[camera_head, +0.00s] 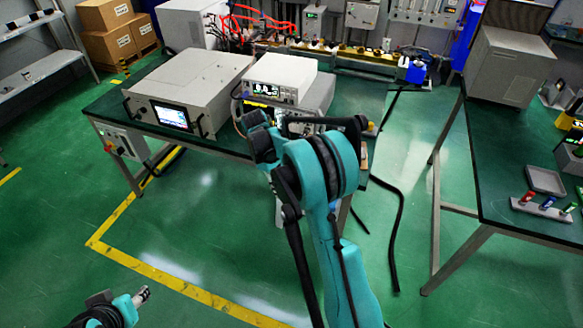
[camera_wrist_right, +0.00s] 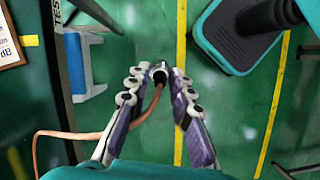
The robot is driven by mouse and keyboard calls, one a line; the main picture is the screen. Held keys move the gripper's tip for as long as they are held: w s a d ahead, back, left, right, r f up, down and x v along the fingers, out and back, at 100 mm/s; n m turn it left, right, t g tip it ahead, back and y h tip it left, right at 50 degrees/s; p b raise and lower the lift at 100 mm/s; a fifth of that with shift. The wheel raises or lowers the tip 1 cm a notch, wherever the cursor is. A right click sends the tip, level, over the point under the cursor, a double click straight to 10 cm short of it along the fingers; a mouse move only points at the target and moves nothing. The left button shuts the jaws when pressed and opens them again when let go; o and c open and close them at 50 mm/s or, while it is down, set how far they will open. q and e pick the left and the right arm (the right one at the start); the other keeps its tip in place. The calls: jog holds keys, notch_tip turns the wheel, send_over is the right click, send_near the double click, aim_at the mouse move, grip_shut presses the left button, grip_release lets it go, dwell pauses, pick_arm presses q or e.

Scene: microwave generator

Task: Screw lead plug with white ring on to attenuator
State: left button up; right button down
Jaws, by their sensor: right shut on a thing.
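In the right wrist view, my right gripper (camera_wrist_right: 160,74) has its fingertips closed on the lead plug (camera_wrist_right: 158,69), a small metallic end with a pale rim. A copper-coloured lead (camera_wrist_right: 85,135) runs from the plug back between the fingers and off to the left. In the head view this gripper and the plug are mostly hidden by my arm near the instruments.
The green-topped table (camera_head: 105,108) carries a large grey unit (camera_head: 190,85) with a screen and stacked white instruments (camera_head: 280,75). A black cable (camera_head: 400,200) hangs to the floor. A second table (camera_head: 490,190) stands at right.

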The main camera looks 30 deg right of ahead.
jog(key=w+d+f+n+t+h+b, duration=0.2)
jog(key=w+d+n+t+h, duration=0.2)
jog(key=w+n+t, duration=0.1)
jog(key=w+d+f+n+t+h+b, duration=0.1)
jog(key=w+d+n+t+h+b, duration=0.2)
jog(key=n, duration=0.5)
jog(key=w+d+f+n+t+h+b, duration=0.2)
jog(key=w+d+n+t+h, duration=0.3)
jog(key=w+n+t, duration=0.1)
jog(key=shift+w+d+f+n+t, duration=0.3)
jog(key=shift+w+f+n+t, duration=0.15)
jog(key=shift+n, duration=0.25)
jog(key=shift+w+d+r, duration=0.2)
jog(key=shift+d, duration=0.05)
jog(key=shift+x, duration=2.15)
jog(key=shift+w+d, duration=0.45)
jog(key=shift+d, duration=0.05)
jog(key=c, duration=1.5)
grip_release()
jog(key=shift+o, duration=0.2)
